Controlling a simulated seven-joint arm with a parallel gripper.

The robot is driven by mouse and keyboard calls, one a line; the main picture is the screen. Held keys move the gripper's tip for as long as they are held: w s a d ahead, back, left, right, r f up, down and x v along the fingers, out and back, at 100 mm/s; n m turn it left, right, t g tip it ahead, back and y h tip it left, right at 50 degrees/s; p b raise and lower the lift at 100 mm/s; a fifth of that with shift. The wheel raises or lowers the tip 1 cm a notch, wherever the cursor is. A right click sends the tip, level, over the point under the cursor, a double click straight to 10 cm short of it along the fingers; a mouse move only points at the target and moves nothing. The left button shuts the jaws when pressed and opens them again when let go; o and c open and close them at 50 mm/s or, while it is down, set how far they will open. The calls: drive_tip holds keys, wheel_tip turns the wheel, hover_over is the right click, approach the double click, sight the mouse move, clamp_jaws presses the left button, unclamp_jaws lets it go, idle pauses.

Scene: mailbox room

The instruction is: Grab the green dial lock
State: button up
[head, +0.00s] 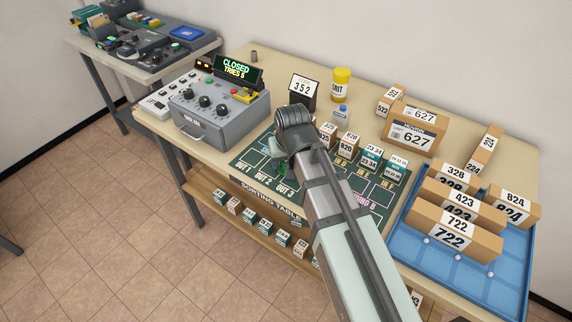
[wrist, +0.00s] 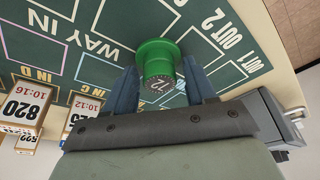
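The green dial lock (wrist: 158,58) stands on the dark green sorting mat in the wrist view, its numbered face towards the camera with "72" readable. In the head view only a small green part of it (head: 282,168) shows beside my arm. My gripper (wrist: 161,75) has its two blue fingers apart, one on each side of the dial. A narrow gap seems to show between the dial and each finger. In the head view the arm's wrist hides most of the fingers.
A grey control box (head: 215,108) with knobs stands left of my arm, below a "CLOSED TRIES 8" display (head: 236,68). Small numbered boxes (head: 347,146) stand close on the right. A blue tray (head: 463,262) with larger boxes is at the right.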

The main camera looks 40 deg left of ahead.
drive_tip(key=c, duration=0.6)
